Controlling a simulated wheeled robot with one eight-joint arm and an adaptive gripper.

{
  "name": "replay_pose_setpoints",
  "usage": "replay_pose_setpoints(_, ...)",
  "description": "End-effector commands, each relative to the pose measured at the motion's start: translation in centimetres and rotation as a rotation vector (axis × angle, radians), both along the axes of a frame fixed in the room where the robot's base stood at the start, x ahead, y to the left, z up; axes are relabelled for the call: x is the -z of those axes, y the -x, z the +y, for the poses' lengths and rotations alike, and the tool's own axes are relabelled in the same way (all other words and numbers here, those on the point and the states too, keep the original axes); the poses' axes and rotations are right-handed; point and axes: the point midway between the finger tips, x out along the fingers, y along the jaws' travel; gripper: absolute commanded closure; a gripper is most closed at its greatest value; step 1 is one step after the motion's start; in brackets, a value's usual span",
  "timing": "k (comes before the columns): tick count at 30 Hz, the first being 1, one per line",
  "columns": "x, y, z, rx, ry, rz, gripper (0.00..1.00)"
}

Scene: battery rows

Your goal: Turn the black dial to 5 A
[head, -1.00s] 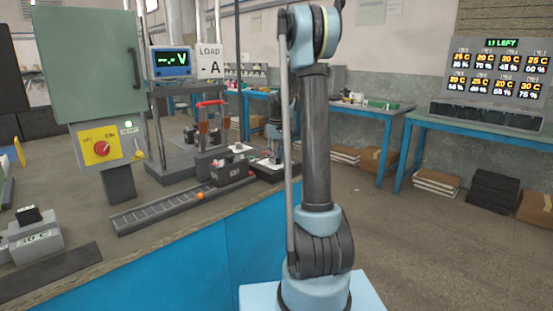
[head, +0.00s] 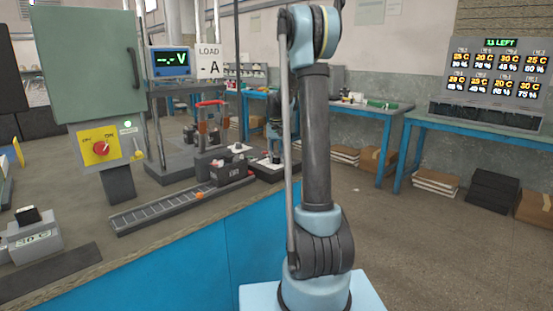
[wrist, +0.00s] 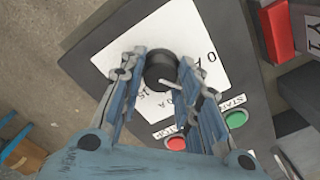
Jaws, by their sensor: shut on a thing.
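The black dial (wrist: 160,69) sits on a white scale plate (wrist: 185,28) on a dark panel in the wrist view. A pale pointer runs from the dial toward the lower right. A 0 is readable on the plate's right side; other marks lie below the dial, partly covered by my fingers and too small to read surely. My gripper (wrist: 161,64) has one finger on each side of the dial and is shut on it. In the head view my arm hides most of the gripper, and I cannot make out the dial.
Below the dial are a red stop button (wrist: 176,144) and a green start button (wrist: 236,119). In the head view, a blue meter (head: 171,61) reads "-.- V" and the load sign (head: 209,62) reads "- A". A green cabinet (head: 85,60) stands left.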

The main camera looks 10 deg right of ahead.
Motion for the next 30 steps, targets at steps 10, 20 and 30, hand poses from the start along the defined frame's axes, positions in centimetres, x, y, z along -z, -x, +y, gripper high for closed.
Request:
replay_pose_setpoints(10,-0.03,-0.08,0.00,0.151,0.002,-0.002,0.93)
replay_pose_setpoints(20,-0.04,-0.09,0.09,0.180,0.001,-0.002,0.93)
replay_pose_setpoints(30,-0.04,-0.08,0.15,0.179,-0.001,-0.001,0.49)
